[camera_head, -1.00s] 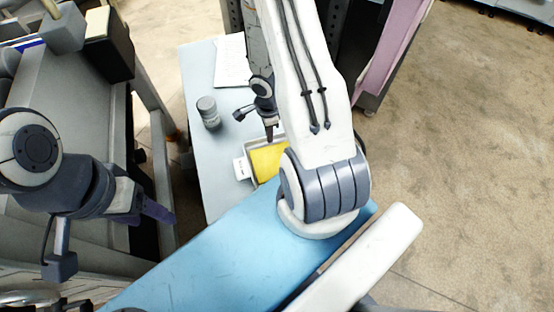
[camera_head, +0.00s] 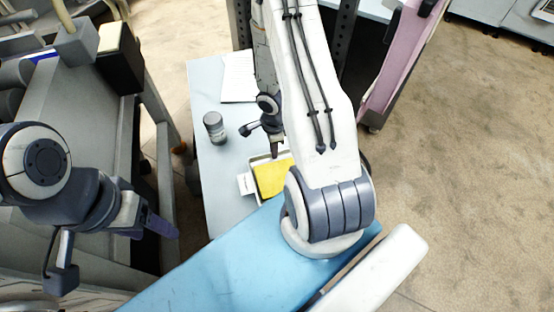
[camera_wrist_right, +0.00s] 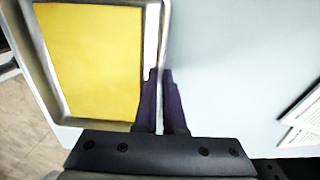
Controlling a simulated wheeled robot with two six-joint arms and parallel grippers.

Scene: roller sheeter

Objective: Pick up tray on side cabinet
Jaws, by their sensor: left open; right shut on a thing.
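The tray (camera_head: 244,184) is shallow and pale, with a flat yellow thing (camera_head: 271,180) in it. It sits on the light side cabinet (camera_head: 223,165), partly hidden by my right arm. My right gripper (camera_head: 275,152) is at the tray's far edge. In the right wrist view, the purple fingers (camera_wrist_right: 161,100) are shut on the tray's rim, and the yellow thing (camera_wrist_right: 90,60) lies to their left. I cannot tell whether the tray is lifted. My left gripper (camera_head: 163,226) is open and empty, off to the left, away from the tray.
A grey jar (camera_head: 214,128) and white papers (camera_head: 238,77) are on the cabinet. Grey machinery (camera_head: 80,130) fills the left. A pink panel (camera_head: 398,60) stands behind on the right. The floor at right is clear.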

